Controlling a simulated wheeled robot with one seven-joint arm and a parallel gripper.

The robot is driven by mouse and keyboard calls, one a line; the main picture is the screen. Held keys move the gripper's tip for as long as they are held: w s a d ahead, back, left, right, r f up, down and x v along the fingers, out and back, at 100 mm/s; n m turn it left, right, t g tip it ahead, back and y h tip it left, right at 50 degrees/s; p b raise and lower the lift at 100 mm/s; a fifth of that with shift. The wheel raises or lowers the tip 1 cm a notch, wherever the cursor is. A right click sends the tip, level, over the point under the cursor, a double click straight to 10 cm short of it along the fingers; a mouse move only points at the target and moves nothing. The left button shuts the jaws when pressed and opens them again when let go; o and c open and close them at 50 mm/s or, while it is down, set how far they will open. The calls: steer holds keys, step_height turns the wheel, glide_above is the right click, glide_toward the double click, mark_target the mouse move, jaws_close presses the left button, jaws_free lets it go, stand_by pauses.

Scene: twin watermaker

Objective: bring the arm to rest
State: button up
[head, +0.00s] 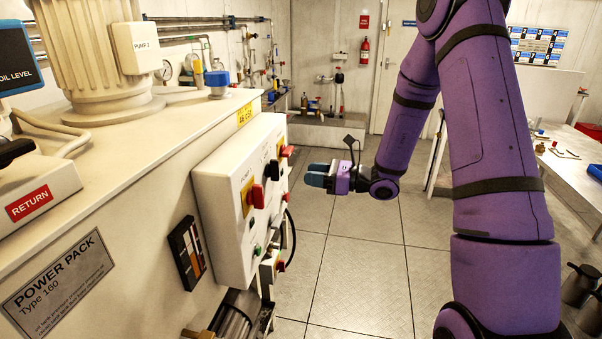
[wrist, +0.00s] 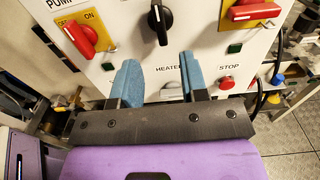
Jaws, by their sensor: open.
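My gripper (head: 317,176) is at the end of my purple arm, in the middle of the head view. It points left toward the white control panel (head: 222,205) on the power pack's side. In the wrist view its two blue fingers (wrist: 159,82) stand apart with nothing between them. Behind them the panel shows a black knob (wrist: 158,22) and a red switch (wrist: 78,38) on a yellow plate. A second red switch (wrist: 252,12) and a red stop button (wrist: 226,84) are to the right. The fingers appear clear of the panel, though the exact gap is hard to tell.
The power pack (head: 60,275) fills the left side. A workbench (head: 570,150) stands at the right, with dark jugs (head: 580,285) on the floor below. The metal floor (head: 365,270) between them is clear. A fire extinguisher (head: 365,50) hangs at the back.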

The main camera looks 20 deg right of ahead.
steer(key=shift+s+d, duration=0.15)
steer(key=shift+d, duration=0.05)
stand_by(0.4)
steer(key=s+a+r+n+g+h, duration=0.2)
steer(key=s+a+r+n+g, duration=0.2)
steer(key=s+r+n+g, duration=0.25)
steer(key=s+a+r+n+g+h, duration=0.2)
steer(key=s+a+r+n+g, duration=0.25)
steer(key=s+n, duration=0.45)
steer(key=s+d+r+n+t+h, duration=0.3)
steer(key=s+r+n+h, duration=0.1)
steer(key=s, duration=0.4)
steer(key=s+d+r+n+t+h, duration=0.2)
steer(key=s+d+r+n+h, duration=0.2)
steer(key=s, duration=0.4)
steer(key=n+h, duration=0.1)
steer(key=h, duration=0.1)
steer(key=shift+r+n+t+h, duration=0.25)
steer(key=shift+n+t+h, duration=0.05)
steer(key=shift+n+t, duration=0.1)
